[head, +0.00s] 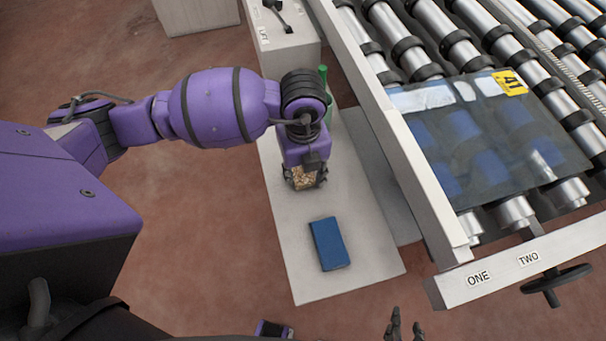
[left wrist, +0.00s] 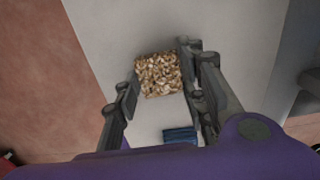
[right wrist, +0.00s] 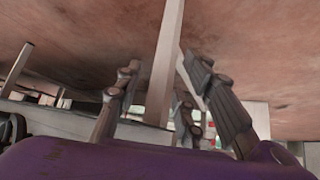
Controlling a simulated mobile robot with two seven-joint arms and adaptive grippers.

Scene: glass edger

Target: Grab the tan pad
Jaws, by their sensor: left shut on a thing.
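The tan pad (head: 304,178) is a small block with a speckled brown and cream surface. My left gripper (head: 304,184) is shut on it above the pale narrow table (head: 352,206). In the left wrist view the tan pad (left wrist: 158,75) sits between the two fingers (left wrist: 160,88). Whether it touches the table is hard to tell. My right gripper (head: 405,325) shows at the bottom edge of the head view. In the right wrist view its fingers (right wrist: 160,78) are apart with nothing held between them.
A blue pad (head: 328,243) lies on the table in front of my left gripper. A green bottle (head: 323,75) stands behind it. To the right is a roller conveyor with a glass sheet (head: 485,140) and a pale side rail (head: 400,150). A lever box (head: 280,42) stands at the back.

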